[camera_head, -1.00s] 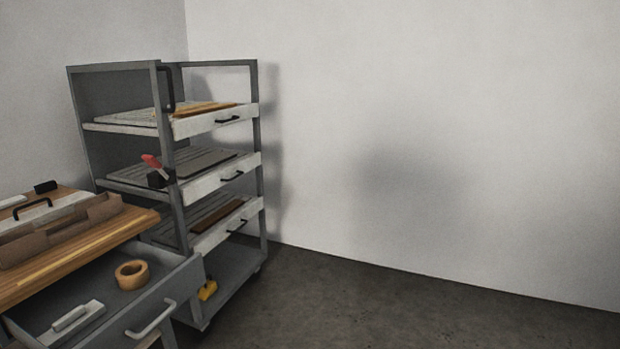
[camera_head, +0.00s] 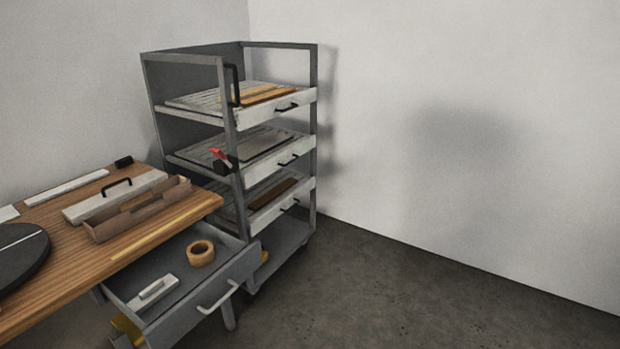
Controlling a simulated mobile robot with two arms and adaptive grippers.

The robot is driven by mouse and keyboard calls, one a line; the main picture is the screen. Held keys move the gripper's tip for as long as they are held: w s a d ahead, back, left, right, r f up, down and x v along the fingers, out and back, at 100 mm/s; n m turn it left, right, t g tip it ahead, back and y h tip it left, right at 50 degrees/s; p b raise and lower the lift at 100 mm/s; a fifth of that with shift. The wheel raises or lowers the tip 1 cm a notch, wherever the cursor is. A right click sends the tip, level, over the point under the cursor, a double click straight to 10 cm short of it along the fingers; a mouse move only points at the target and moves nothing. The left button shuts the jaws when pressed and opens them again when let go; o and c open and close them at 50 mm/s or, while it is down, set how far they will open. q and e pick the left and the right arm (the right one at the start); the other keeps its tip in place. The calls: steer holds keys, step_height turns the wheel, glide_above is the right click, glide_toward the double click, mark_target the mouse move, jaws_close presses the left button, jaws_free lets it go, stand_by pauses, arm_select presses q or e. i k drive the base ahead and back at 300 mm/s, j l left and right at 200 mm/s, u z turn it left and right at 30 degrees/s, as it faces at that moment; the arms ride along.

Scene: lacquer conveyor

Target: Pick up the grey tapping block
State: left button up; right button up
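A pale grey block with a raised grip (camera_head: 154,292) lies in the open grey drawer (camera_head: 205,311) under the wooden workbench (camera_head: 62,270). It looks like the grey tapping block. It lies in the drawer's left part, in front of a roll of tan tape (camera_head: 201,253), apart from it. Neither of my grippers is in view, so nothing shows of what they hold.
On the bench are a brown open box (camera_head: 137,213), a pale board with a black handle (camera_head: 88,207), a small black block (camera_head: 124,162) and a dark round disc (camera_head: 18,255). A grey shelf rack (camera_head: 228,150) stands behind. Floor to the right is clear.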

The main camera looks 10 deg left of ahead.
mark_target(152, 293)
steer(key=u, duration=1.4)
steer(key=i+j+u, duration=0.5)
steer(key=i+u, duration=0.2)
steer(key=k, duration=0.05)
